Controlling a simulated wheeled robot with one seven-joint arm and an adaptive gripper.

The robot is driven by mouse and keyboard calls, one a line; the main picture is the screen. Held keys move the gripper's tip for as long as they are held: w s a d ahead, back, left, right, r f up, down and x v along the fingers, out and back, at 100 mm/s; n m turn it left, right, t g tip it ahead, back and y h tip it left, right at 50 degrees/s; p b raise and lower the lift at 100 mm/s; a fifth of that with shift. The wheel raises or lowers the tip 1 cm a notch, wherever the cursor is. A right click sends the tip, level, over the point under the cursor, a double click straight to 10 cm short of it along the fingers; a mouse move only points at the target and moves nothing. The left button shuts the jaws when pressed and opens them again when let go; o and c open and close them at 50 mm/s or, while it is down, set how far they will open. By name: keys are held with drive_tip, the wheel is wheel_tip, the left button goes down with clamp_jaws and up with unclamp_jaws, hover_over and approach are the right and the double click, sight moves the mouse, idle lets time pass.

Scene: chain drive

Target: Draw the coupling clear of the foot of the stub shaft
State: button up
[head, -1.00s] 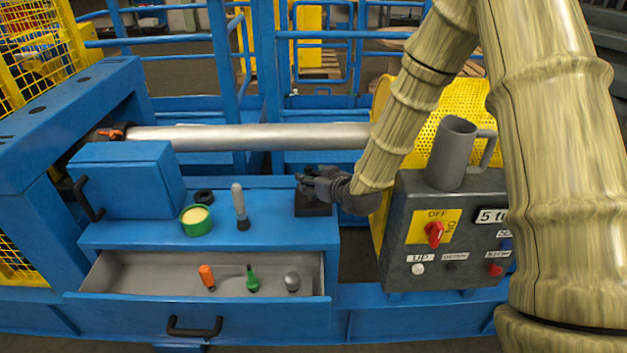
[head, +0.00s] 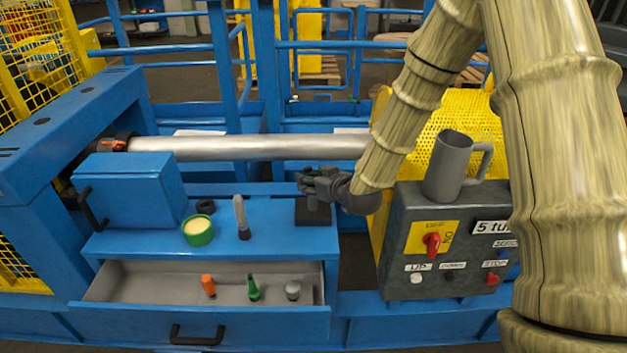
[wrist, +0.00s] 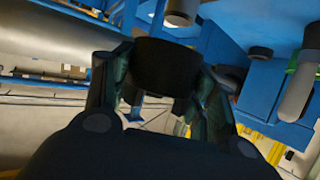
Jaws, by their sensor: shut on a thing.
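My gripper (head: 308,184) is shut on the coupling (wrist: 167,66), a short dark cylinder that fills the space between its fingers in the wrist view. In the head view the coupling cannot be told apart from the dark fingers. The stub shaft (head: 313,204) shows as a small grey post on a dark base plate (head: 312,217), just below my gripper. In the wrist view, which is upside down, the stub shaft (wrist: 182,10) shows at the top edge with its pale free end towards the coupling. A narrow gap shows between them there.
Left of the base plate stand a grey-handled tool (head: 241,218), a green pot (head: 198,228) and a black ring (head: 205,206). An open drawer (head: 130,290) lies below. A grey control box (head: 400,240) with a mug (head: 446,165) stands right. A long shaft (head: 250,147) runs behind.

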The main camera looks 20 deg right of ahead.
drive_tip(key=shift+r+p, duration=1.1)
drive_tip(key=shift+r, duration=0.75)
